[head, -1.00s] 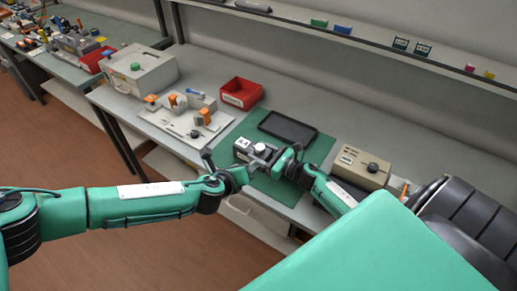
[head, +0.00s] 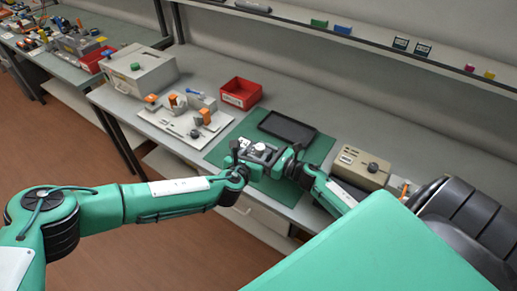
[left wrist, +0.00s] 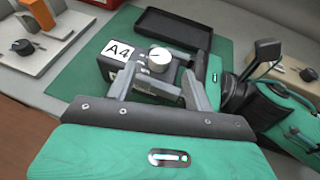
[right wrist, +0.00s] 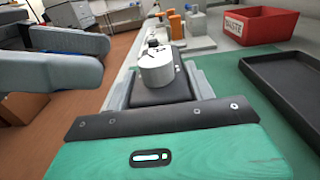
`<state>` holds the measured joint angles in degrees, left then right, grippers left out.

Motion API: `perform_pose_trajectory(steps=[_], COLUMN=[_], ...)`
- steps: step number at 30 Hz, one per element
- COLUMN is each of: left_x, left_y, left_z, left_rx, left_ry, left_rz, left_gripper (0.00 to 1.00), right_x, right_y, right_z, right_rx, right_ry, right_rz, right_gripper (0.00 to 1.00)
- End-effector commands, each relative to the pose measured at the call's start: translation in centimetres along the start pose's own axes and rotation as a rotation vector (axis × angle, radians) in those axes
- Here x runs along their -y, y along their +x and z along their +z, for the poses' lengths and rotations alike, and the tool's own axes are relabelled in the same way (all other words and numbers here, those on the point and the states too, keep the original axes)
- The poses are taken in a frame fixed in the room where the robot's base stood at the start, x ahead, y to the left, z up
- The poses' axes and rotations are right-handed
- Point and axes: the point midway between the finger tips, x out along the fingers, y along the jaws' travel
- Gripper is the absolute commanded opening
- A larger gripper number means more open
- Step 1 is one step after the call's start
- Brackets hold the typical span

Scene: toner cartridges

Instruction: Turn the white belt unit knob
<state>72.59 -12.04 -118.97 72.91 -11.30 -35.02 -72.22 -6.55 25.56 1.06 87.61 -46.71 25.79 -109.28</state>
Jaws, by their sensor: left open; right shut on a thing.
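The belt unit (left wrist: 142,84) is a dark block with a white "A4" label (left wrist: 118,50) and a round white knob (left wrist: 159,60) on top. In the head view the knob (head: 260,147) shows between my two grippers, above the green mat. My left gripper (head: 243,151) is open at the unit's left end. In its wrist view its fingers are apart on either side of the unit, with the knob between and beyond the tips; contact cannot be told.
A black tray (head: 287,129) lies on the green mat (head: 232,138) behind the unit. A red bin (head: 240,94) and a pale board with orange-handled parts (head: 174,122) stand to the left. A beige box with a dark knob (head: 362,167) stands to the right.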

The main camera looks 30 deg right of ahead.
Motion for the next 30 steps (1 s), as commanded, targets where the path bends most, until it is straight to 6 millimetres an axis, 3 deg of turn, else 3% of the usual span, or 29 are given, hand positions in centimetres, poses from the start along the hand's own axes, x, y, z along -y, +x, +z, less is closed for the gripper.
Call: perform_pose_trajectory(steps=[12, 28, 30], left_x=[0.0, 0.0, 0.0], left_y=[4.7, 5.8, 5.7], left_z=[-0.1, -0.1, -0.1], left_rx=[0.000, -0.001, -0.001], left_ry=[-0.001, -0.001, -0.001], left_rz=[0.001, 0.000, 0.000], left_gripper=[0.52, 0.52, 0.43], right_x=[0.0, 0.0, 0.0], right_y=[0.0, 0.0, 0.0], right_z=[0.0, 0.0, 0.0], right_rx=[0.000, 0.000, 0.000], right_ry=[0.000, 0.000, 0.000], right_rz=[-0.001, -0.001, -0.001], right_gripper=[0.17, 0.17, 0.17])
